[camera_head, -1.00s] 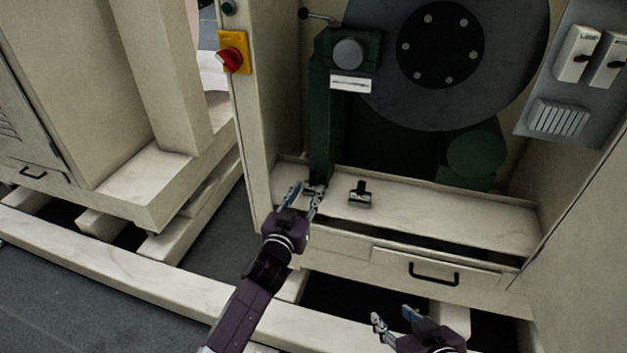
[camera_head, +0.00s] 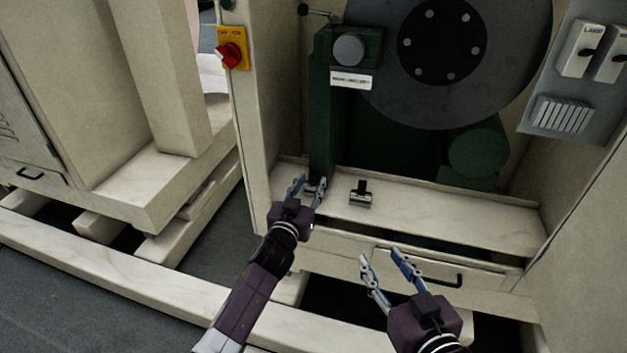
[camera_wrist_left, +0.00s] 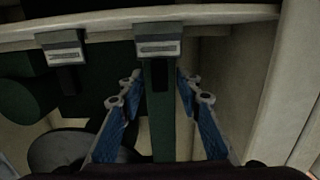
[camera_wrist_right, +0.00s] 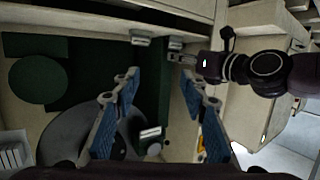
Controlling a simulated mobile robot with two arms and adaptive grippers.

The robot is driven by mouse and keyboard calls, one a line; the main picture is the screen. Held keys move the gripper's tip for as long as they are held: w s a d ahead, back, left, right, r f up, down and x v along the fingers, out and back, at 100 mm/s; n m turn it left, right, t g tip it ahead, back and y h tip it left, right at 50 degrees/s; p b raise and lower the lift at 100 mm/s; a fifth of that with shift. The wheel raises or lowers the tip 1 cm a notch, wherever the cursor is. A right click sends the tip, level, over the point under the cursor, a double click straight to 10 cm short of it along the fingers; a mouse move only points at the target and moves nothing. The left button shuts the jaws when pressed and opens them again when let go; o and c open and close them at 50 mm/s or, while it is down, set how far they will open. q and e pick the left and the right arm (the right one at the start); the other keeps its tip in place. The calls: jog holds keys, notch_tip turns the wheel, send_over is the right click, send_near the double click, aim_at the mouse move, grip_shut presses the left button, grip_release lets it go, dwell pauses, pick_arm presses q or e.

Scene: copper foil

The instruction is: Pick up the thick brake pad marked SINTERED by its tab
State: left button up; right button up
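Two small brake pads with dark upright tabs lie on the cream shelf. The left pad (camera_head: 313,189) is partly hidden by my left gripper (camera_head: 309,184); the right pad (camera_head: 360,199) stands clear. In the left wrist view one pad (camera_wrist_left: 158,48) is centred ahead of the open fingers and the other pad (camera_wrist_left: 65,56) is to the left. The pale markings are too small to read, so I cannot tell which says SINTERED. My left gripper is open and empty, by the left pad. My right gripper (camera_head: 381,257) is open and empty, in front of the drawer.
The shelf (camera_head: 450,222) has free room to the right. A green machine with a large dark disc (camera_head: 385,95) rises behind the pads. A drawer with a black handle (camera_head: 445,278) lies below the shelf. A cabinet post (camera_head: 262,150) stands close on the left.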

pick_arm(q)
jog(key=shift+b+x, duration=0.4)
jog(key=shift+x, duration=0.45)
pick_arm(e)
jog(key=shift+w+a+r+t+y, duration=0.15)
jog(key=shift+r+t, duration=0.3)
jog(key=shift+r, duration=0.4)
jog(key=shift+w+a+r+t+y, duration=0.1)
jog(key=shift+w+a+r+t, duration=0.1)
jog(key=shift+r+t, duration=0.5)
jog(key=shift+w+a+r+t+y, duration=0.15)
jog(key=shift+r+t, duration=0.1)
jog(key=shift+r, duration=0.75)
pick_arm(q)
jog(key=shift+c, duration=0.3)
grip_shut()
jog(key=shift+r, duration=0.1)
pick_arm(e)
jog(key=shift+f, duration=0.1)
